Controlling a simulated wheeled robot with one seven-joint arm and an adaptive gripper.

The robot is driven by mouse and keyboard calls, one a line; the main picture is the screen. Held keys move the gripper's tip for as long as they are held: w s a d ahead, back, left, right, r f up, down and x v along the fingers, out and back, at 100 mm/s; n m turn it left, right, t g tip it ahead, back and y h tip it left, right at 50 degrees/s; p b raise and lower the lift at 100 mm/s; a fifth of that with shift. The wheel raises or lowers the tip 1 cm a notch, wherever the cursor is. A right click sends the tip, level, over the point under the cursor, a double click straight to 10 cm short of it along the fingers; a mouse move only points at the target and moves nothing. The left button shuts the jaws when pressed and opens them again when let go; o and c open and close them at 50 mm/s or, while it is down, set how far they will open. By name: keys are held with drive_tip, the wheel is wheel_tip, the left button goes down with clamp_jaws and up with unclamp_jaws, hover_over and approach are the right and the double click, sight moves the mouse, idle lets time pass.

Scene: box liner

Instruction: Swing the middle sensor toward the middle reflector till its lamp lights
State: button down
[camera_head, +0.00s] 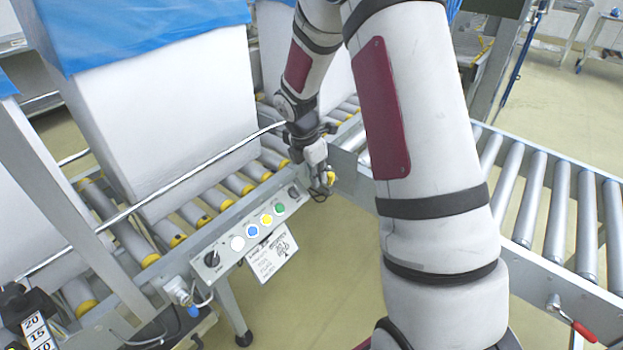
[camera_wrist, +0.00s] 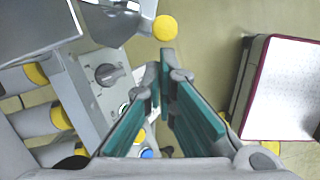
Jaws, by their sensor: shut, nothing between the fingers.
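My gripper (camera_head: 321,190) hangs beyond the right end of the control panel, near the gap between the two conveyors. In the wrist view its teal-padded fingers (camera_wrist: 166,72) meet at the tips and hold nothing. A round yellow knob (camera_wrist: 165,28) lies just past the fingertips, apart from them in the picture, beside a grey metal part (camera_wrist: 135,10). A yellow spot (camera_head: 330,178) shows at the gripper in the head view. I cannot tell whether this is the middle sensor. I cannot make out the middle reflector or a lit sensor lamp.
The control panel (camera_head: 225,257) has knobs and coloured buttons. A paper sign (camera_head: 272,258) hangs below it. A white box (camera_head: 180,110) with a blue liner (camera_head: 140,25) stands on the rollers. A white cabled device (camera_head: 178,290) sits at the panel's left. Another roller conveyor (camera_head: 560,210) lies right.

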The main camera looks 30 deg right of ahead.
drive_tip(key=shift+d, duration=0.1)
drive_tip(key=shift+s+d+n+p, duration=0.35)
drive_tip(key=shift+d+n+p, duration=0.2)
drive_tip(key=shift+p, duration=0.35)
drive_tip(key=shift+a, duration=0.1)
